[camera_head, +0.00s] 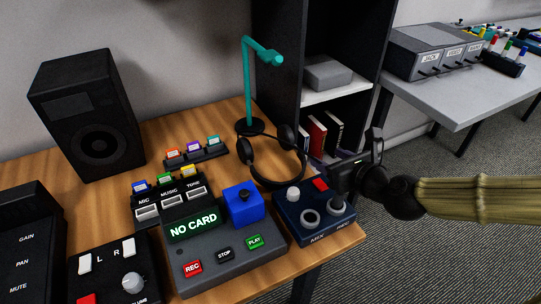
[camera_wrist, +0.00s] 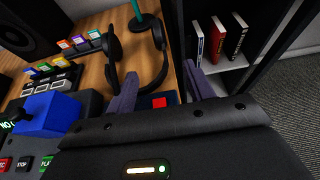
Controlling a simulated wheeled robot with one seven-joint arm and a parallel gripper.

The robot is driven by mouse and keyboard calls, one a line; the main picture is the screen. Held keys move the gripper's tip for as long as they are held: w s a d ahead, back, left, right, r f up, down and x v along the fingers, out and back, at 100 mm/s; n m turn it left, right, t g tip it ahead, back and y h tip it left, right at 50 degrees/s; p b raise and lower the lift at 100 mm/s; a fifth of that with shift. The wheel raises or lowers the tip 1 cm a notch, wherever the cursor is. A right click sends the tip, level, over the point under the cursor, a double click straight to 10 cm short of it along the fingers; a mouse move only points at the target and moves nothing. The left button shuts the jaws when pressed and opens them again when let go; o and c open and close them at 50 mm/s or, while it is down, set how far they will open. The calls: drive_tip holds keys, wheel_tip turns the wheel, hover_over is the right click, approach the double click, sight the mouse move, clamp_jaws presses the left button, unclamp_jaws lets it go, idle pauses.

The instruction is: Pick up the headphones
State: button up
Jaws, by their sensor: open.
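The black headphones (camera_head: 264,179) lie on the wooden table, at the foot of a teal stand (camera_head: 249,88). Their band curves toward the front and the ear cups sit near the stand's base. My gripper (camera_head: 344,164) is at the right side of the table, above the dark blue box and right of the headphones. In the wrist view my gripper (camera_wrist: 160,88) shows two purple-grey fingers spread apart, with nothing held between them. The headphones appear apart from the fingers.
A dark blue box (camera_head: 292,231) with knobs and a red button sits below my gripper. A grey console (camera_head: 222,262) with a blue cube (camera_head: 243,204) stands left of it. A black shelf (camera_head: 285,60) with books rises behind the table. A black speaker (camera_head: 88,115) stands at the back left.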

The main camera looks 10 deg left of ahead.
sight(303, 160)
drive_tip(key=shift+a, duration=0.1)
drive_tip(key=shift+s+r, duration=0.1)
drive_tip(key=shift+s, duration=0.05)
drive_tip(key=shift+a, duration=0.1)
drive_tip(key=shift+a+r+p, duration=0.1)
drive_tip(key=shift+a+p, duration=0.15)
drive_tip(key=shift+p, duration=0.5)
drive_tip(key=p+x, duration=0.2)
drive_tip(key=p, duration=0.1)
drive_tip(key=w+p, duration=0.1)
drive_tip(key=p, duration=0.1)
drive_tip(key=shift+w+p, duration=0.15)
drive_tip(key=shift+p, duration=0.25)
drive_tip(key=p+x, duration=0.1)
drive_tip(key=x, duration=0.1)
drive_tip(key=p+x, duration=0.1)
drive_tip(key=x, duration=0.2)
drive_tip(key=f+p+x, duration=0.1)
drive_tip(key=x, duration=0.2)
drive_tip(key=shift+s+a, duration=0.1)
drive_tip(key=shift+s, duration=0.15)
drive_tip(key=shift+w+a, duration=0.25)
drive_tip(key=shift+w, duration=0.15)
